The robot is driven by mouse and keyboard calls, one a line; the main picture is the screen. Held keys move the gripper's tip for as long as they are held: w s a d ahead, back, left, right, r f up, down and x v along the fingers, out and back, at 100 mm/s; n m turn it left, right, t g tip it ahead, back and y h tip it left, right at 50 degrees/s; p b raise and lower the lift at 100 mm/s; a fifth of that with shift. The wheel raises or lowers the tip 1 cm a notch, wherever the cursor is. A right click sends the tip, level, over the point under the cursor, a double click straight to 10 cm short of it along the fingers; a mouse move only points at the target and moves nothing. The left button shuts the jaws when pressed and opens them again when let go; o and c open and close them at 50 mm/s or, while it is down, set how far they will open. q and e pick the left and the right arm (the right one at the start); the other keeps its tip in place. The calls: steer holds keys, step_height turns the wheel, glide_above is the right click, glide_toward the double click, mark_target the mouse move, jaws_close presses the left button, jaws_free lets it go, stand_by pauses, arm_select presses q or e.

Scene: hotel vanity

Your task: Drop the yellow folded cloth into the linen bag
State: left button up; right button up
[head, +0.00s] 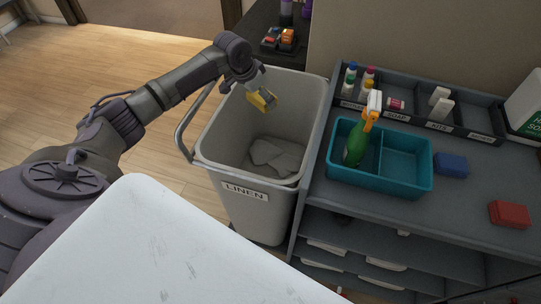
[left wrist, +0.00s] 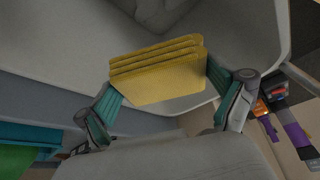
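The yellow folded cloth (head: 262,100) hangs over the mouth of the linen bag (head: 223,152), a grey bin labelled LINEN. My left gripper (head: 255,91) is shut on the cloth, above the bag's far part. In the left wrist view the yellow folded cloth (left wrist: 158,72) sits between the two teal fingers of the left gripper (left wrist: 160,88), with the linen bag (left wrist: 60,55) behind it. A crumpled grey cloth (head: 277,155) lies inside the bag. My right gripper is not in view.
A grey cart (head: 455,210) stands right of the bag. It carries a teal caddy (head: 405,186) with a green spray bottle (head: 355,145), a blue folded cloth (head: 450,165), a red folded cloth (head: 509,214) and small bottles. Wooden floor (head: 60,75) is free at left.

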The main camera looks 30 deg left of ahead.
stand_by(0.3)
arm_select(q)
steer(key=v, duration=1.2)
